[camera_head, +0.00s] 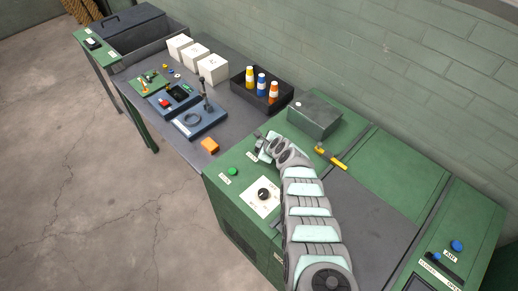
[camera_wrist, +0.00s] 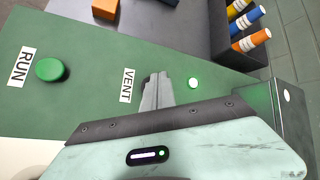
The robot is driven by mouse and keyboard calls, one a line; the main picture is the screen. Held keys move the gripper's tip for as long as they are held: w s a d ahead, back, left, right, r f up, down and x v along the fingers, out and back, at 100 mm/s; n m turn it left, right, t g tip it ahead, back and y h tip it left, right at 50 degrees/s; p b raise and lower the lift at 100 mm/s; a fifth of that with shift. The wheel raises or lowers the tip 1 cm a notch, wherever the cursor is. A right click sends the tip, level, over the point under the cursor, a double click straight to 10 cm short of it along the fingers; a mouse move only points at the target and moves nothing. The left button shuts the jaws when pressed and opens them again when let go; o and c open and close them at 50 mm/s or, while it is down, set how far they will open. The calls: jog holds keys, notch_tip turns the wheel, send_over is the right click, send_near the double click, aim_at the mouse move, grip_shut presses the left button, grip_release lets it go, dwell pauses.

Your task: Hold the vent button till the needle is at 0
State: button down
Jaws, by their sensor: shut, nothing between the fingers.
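My gripper (camera_wrist: 158,82) is shut and empty, its fingers close together over the green panel beside the VENT label (camera_wrist: 127,85). In the head view my gripper (camera_head: 262,142) is at the panel's back left. I cannot make out the vent button; the fingertips cover the spot beside the label, and I cannot tell whether they touch or press anything. A small white round lamp or button with a green rim (camera_wrist: 193,83) sits just right of the fingers. No gauge needle can be made out in either view.
A green RUN button (camera_wrist: 51,69) is left of the label. A black knob (camera_head: 263,194) is on a white plate in front.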

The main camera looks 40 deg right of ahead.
jog(key=shift+r+p, duration=2.6)
jog(key=shift+f, duration=0.1)
jog(key=shift+w, duration=0.1)
